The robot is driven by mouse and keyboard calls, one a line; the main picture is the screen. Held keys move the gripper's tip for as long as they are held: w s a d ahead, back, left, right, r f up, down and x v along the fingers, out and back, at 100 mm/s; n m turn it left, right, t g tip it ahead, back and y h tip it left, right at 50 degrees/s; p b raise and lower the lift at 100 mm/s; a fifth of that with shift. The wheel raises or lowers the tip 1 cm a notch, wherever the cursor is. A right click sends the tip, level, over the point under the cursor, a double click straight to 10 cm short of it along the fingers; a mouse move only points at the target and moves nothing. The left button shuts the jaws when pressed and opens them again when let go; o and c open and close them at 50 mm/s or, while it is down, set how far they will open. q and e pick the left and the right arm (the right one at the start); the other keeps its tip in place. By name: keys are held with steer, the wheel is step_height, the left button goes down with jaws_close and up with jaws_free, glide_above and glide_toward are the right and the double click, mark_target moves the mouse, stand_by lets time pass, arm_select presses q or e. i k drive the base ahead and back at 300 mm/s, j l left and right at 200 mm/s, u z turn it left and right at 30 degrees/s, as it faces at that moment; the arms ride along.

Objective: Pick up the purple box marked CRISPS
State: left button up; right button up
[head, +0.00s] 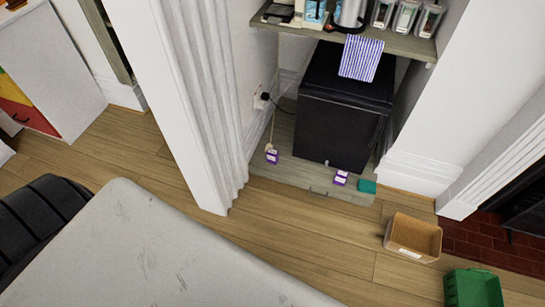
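Two small purple boxes with white labels stand on the low wooden ledge of the alcove. One purple box (271,156) is at the left, near the white column. The other purple box (340,178) is in front of the black fridge-like cabinet, close to a teal box (367,186). The lettering on both is too small to read, so I cannot tell which is marked CRISPS. Neither of my grippers is in view.
A tan basket (413,237) and a green crate (473,288) stand on the floor at the right. A pale scuffed surface (150,255) fills the lower left. A black cabinet (342,108) stands under a shelf (405,43). Wooden floor lies clear before the ledge.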

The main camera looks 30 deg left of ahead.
mark_target(271, 155)
steer(key=u, duration=0.8)
steer(key=i+l, duration=0.05)
